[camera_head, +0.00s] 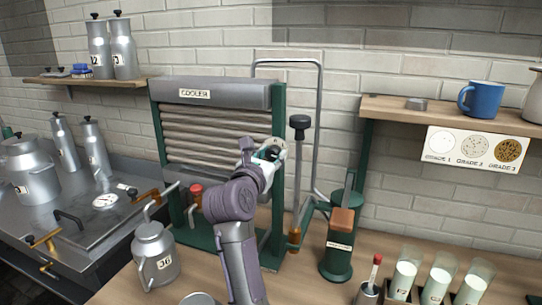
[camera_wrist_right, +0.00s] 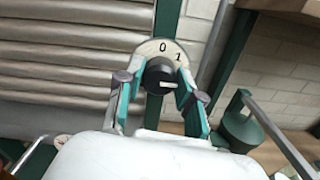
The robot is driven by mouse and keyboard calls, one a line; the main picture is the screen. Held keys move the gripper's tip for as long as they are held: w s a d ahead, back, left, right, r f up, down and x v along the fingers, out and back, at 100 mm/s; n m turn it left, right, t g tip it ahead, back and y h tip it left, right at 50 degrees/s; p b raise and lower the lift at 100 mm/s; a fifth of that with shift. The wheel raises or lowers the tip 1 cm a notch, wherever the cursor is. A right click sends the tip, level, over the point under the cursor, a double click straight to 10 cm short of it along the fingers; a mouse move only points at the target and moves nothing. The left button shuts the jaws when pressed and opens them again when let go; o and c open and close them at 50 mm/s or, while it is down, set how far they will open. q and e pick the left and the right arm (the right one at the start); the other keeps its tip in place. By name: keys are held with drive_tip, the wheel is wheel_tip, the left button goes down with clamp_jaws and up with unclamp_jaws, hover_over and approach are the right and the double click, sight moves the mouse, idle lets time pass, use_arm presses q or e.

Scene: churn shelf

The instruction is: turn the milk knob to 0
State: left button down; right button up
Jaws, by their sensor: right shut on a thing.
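The milk knob (camera_wrist_right: 159,72) is a black round knob with a white mark, on a pale dial plate (camera_wrist_right: 150,47) marked 0 and 1. The dial sits on the green post at the right side of the cooler (camera_head: 213,93). In the head view the gripper partly hides the knob. My left gripper is not in view.
A milk can (camera_head: 155,258) stands in front of the cooler. A green device (camera_head: 338,250) and a tall rod with a black top (camera_head: 299,122) stand at the right. Several milk glasses (camera_head: 437,283) are at lower right. A shelf (camera_head: 450,115) holds a blue mug (camera_head: 484,99).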

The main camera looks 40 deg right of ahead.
drive_tip(key=shift+r+n+p, duration=0.15)
drive_tip(key=shift+n+p, duration=0.75)
drive_tip(key=shift+p, duration=0.05)
drive_tip(key=n+p, duration=0.7)
drive_tip(key=p, duration=0.1)
drive_tip(key=shift+r, duration=0.15)
drive_tip(key=n+p, duration=0.7)
drive_tip(key=p, duration=0.3)
drive_tip(key=shift+n+p, duration=0.3)
drive_tip(key=shift+p, duration=0.05)
drive_tip(key=shift+f+n+p, duration=0.35)
drive_tip(key=shift+n+p, duration=0.55)
drive_tip(key=shift+p, duration=0.15)
drive_tip(key=o, duration=1.2)
drive_tip(key=shift+w, duration=0.1)
drive_tip(key=shift+c, duration=0.2)
